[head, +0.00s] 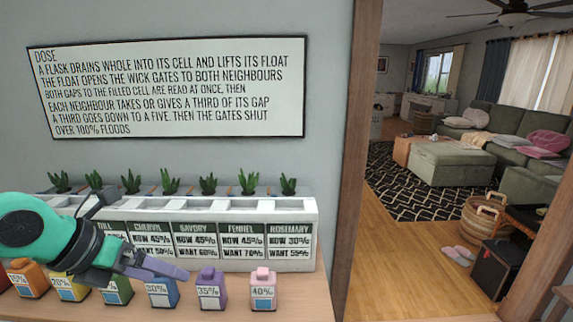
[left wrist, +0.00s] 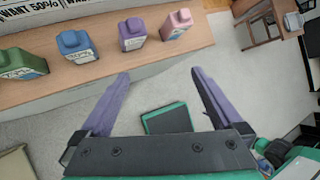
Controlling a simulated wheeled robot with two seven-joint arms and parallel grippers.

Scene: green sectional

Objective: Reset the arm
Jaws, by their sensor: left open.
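My left arm comes in from the left in the head view. Its teal and dark gripper (head: 146,236) is in front of the white planter (head: 292,210), covering part of its left labels. In the left wrist view the two purple fingers of the left gripper (left wrist: 161,74) are spread wide, with nothing between them. Blue (head: 162,291), purple (head: 211,290) and pink (head: 263,290) flasks stand upright on the wooden shelf (head: 310,297). The left gripper is apart from them in the wrist view. My right gripper is not in view.
Green (head: 118,291), yellow (head: 71,287) and orange (head: 29,280) flasks stand farther left on the shelf. Several small plants line the back of the planter. A lettered sign (head: 170,90) hangs above. A doorway at right opens onto a living room with open wooden floor (head: 400,260).

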